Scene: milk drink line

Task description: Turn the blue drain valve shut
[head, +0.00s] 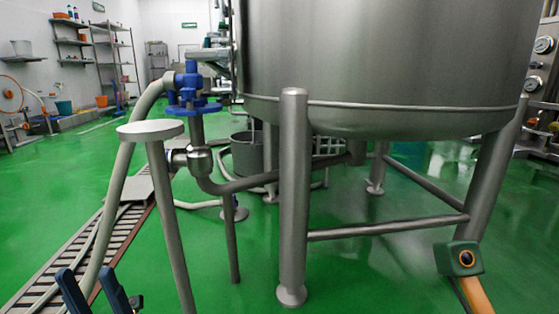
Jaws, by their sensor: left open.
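The blue drain valve (187,92) stands left of the big steel tank, on top of a vertical pipe, with a flat blue wheel-like part around its lower body. Whether it is open or shut cannot be told. A pale hose runs from its left side down to the floor. My right gripper is not in view.
The steel tank (385,60) and its legs (293,190) fill the middle and right. A round-topped grey post (150,130) stands close in front of the valve. A floor drain grating (105,235) runs along the left. A green box (459,258) is at the lower right.

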